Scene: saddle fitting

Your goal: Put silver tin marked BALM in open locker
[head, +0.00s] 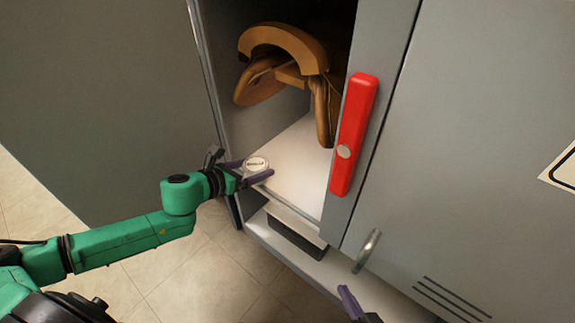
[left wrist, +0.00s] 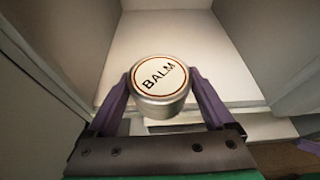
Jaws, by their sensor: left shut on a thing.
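The silver tin marked BALM (left wrist: 160,80) is a small round tin with a pale lid and a dark ring. My left gripper (head: 252,170) is shut on it, with a purple finger on each side of the tin in the left wrist view. In the head view the tin (head: 256,163) is at the front edge of the open locker (head: 301,160), at or just over its white floor. I cannot tell whether it touches the floor. My right gripper (head: 349,302) shows only in part at the bottom of the head view; its opening is unclear.
A brown saddle (head: 290,60) sits in the upper part of the locker. The locker's white floor below it is clear. A red handle (head: 353,135) is on the locker's right frame. The grey open door (head: 100,90) stands to the left, and a closed door (head: 490,150) to the right.

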